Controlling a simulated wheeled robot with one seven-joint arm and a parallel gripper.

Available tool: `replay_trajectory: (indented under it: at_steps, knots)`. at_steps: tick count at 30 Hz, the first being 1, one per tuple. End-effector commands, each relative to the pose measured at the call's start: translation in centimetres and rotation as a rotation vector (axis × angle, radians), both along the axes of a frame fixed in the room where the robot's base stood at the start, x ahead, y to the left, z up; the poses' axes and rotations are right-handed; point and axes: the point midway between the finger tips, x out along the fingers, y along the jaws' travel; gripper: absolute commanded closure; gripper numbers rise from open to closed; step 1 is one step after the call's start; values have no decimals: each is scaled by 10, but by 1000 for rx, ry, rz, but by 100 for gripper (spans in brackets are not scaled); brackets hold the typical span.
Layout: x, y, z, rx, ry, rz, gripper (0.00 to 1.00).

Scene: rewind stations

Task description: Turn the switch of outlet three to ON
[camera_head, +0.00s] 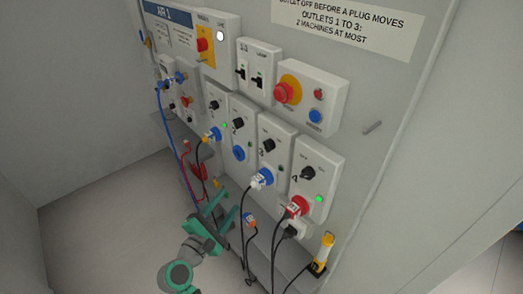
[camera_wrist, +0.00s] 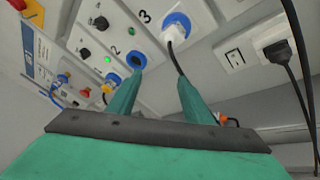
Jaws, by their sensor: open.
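The outlet three panel (camera_head: 276,136) has a black rotary switch (camera_head: 268,145) at its upper part; its pointer direction is too small to tell. Its lamp (camera_head: 279,169) looks dark. A white plug (camera_head: 262,179) with a black cable sits in its blue socket. In the wrist view the plug (camera_wrist: 174,34) shows beside the number 3, but the outlet three switch is out of that picture. My gripper (camera_head: 212,212) is open and empty, low in front of the panels and below the switch. Its teal fingers (camera_wrist: 160,80) point up at the wall, apart from the outlets.
Outlet four (camera_head: 316,172) on the right has a red plug and a lit green lamp. Outlet two's blue socket (camera_wrist: 136,60) is empty. Cables hang close around my gripper. A red emergency button box (camera_head: 311,96) sits above. An orange-banded plug (camera_head: 249,218) hangs below outlet three.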

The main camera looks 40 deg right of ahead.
Motion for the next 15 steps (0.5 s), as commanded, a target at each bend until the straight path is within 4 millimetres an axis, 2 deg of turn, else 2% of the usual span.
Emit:
replay_trajectory:
  at_steps: [1, 7, 12, 15]
  knots:
    - [7, -7, 23, -33, 13, -53, 54]
    - [9, -29, 97, -125, 105, -269, 54]
    - [2, -36, 136, -147, 157, -392, 54]
    - [0, -37, 147, -149, 173, -428, 54]
